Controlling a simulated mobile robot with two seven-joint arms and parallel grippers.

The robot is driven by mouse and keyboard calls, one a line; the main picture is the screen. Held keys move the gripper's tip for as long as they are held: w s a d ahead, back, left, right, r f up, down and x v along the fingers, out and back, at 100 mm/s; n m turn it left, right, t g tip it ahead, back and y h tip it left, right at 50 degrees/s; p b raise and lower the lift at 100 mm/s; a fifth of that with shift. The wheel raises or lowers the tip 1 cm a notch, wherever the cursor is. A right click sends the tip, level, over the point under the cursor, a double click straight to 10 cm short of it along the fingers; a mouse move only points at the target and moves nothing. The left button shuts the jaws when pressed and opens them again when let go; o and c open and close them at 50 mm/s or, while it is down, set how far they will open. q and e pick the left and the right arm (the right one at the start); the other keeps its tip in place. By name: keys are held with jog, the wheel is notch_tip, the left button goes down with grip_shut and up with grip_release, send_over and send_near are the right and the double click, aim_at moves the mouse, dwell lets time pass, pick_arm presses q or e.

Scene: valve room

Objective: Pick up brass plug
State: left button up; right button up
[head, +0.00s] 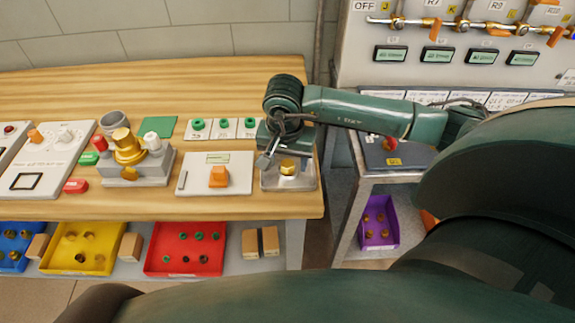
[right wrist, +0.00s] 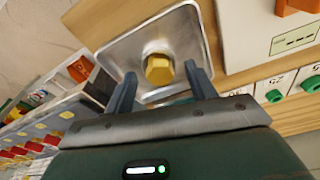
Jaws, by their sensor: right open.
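The brass plug (head: 287,167) stands on a small metal tray (head: 300,183) at the right end of the wooden bench. In the right wrist view the plug (right wrist: 158,69) shows its hexagonal top, and the tray (right wrist: 118,50) lies around it. My right gripper (head: 268,160) is at the plug's left side in the head view. In the right wrist view my right gripper (right wrist: 162,85) is open, its two fingers apart with the plug just beyond and between their tips. I cannot tell whether either finger touches it. My left gripper does not show.
A white panel with an orange knob (head: 218,177) lies just left of the tray. Green rings on white cards (head: 223,127) are behind it. A grey fixture with brass fitting (head: 130,157) stands farther left. A side table with a purple bin (head: 378,222) is across a gap at right.

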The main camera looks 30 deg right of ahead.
jog(key=c, duration=1.2)
jog(key=shift+r, duration=0.15)
